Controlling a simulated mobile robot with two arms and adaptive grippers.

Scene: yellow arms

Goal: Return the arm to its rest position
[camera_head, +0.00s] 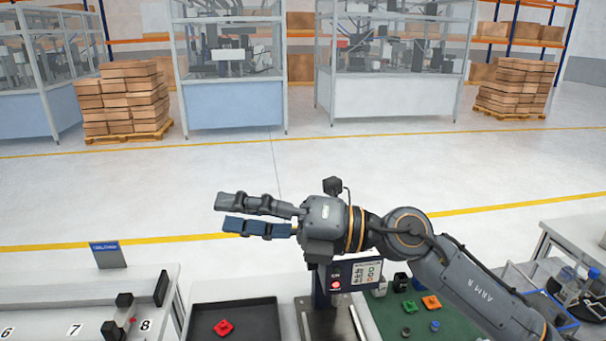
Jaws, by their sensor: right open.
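My right arm (459,281) comes in from the lower right and reaches left across the middle of the view. My right gripper (221,213) points left at the end of it, with its two dark fingers apart and nothing between them. It is raised in front of the pale floor, above and behind the dark tray. My left gripper does not show.
A dark tray (262,311) holds a red part (223,327). A green mat (385,317) carries several small parts, including an orange one (431,302). A panel (352,275) stands under the wrist. A numbered bench (50,302) is left. Open floor (200,180) lies beyond.

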